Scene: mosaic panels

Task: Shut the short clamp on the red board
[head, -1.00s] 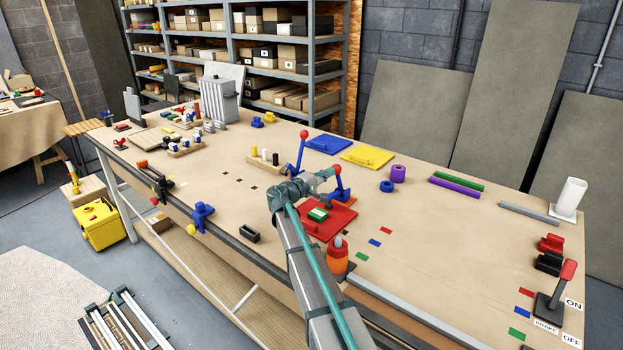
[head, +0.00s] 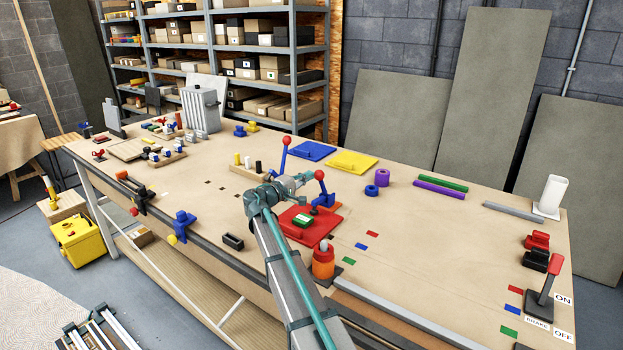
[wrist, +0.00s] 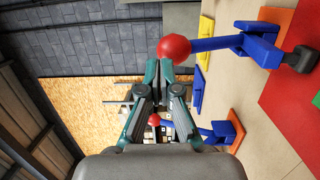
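The red board (head: 327,226) lies on the bench with a green-and-white block (head: 302,220) on it. A blue clamp with a red ball (head: 319,174) stands at its far right edge, handle upright. In the wrist view its blue body (wrist: 256,47) sits on an orange pad, and its dark tip is over the red board (wrist: 289,88). A second blue clamp (head: 284,157) stands farther left, its base hidden by my arm. Its ball (wrist: 154,119) shows behind my fingers. My gripper (wrist: 159,66) looks shut and empty, its tips right beside the nearer clamp's ball (wrist: 173,47); contact is unclear.
An orange bottle-like object (head: 323,264) stands in front of the red board. Blue (head: 312,151) and yellow (head: 353,161) boards lie behind. The bench between the board and the brake lever (head: 540,290) is mostly clear.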

